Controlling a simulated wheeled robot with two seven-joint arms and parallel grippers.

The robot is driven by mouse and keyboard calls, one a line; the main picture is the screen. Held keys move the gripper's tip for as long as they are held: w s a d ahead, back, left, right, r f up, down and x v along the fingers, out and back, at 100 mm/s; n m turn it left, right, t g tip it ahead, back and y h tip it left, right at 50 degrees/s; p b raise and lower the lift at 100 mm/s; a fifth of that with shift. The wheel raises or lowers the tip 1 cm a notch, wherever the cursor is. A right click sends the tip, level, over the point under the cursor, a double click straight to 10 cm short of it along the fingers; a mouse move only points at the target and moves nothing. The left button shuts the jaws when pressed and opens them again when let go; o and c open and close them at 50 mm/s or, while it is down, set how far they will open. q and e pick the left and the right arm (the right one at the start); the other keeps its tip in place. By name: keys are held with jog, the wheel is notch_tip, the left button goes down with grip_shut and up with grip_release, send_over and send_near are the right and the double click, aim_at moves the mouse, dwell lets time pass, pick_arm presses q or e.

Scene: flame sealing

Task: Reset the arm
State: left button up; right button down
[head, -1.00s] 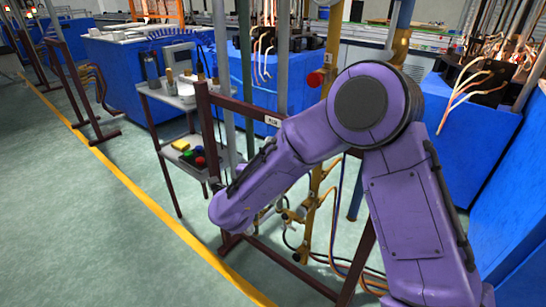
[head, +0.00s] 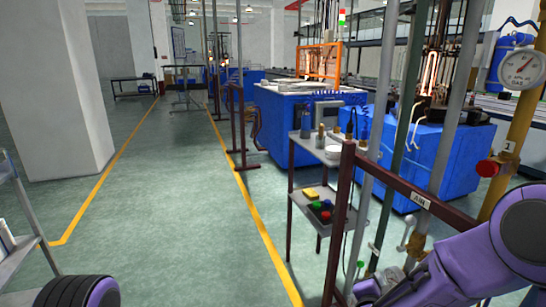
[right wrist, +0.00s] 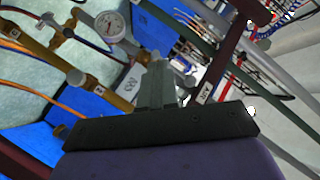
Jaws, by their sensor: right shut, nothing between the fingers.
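My right arm, purple, comes in at the lower right of the head view, beside the brown pipe frame (head: 395,183). In the right wrist view my right gripper (right wrist: 157,62) is shut, with its grey fingers together and nothing visible between them. Pipes, a round gauge (right wrist: 110,26) and the AIR label (right wrist: 205,92) show beyond the fingers. In the head view its fingertips are hard to make out. A dark and purple joint of my left arm shows at the bottom left edge; my left gripper is out of view.
A two-tier cart (head: 312,150) holds bottles above and coloured items below, left of the pipe frame. A red knob (head: 487,168) and a gas gauge (head: 521,68) are at right. A grey rack (head: 22,245) stands at far left. Green floor with yellow lines lies clear between.

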jog(key=s+f+n+g+y, duration=0.3)
jog(key=s+f+n, duration=0.3)
jog(key=s+f, duration=0.6)
jog(key=s+d+f+n+g, duration=0.1)
jog(key=s+f+g, duration=0.2)
jog(key=s+f, duration=0.3)
jog(key=s+d+f+n+g+y+p, duration=0.1)
jog(key=s+f, duration=0.5)
jog(key=s, duration=0.8)
jog(key=n+g, duration=0.1)
jog(key=g, duration=0.1)
jog(key=shift+d+f+g+p, duration=0.15)
jog(key=shift+f+g+p, duration=0.15)
jog(key=shift+f, duration=0.05)
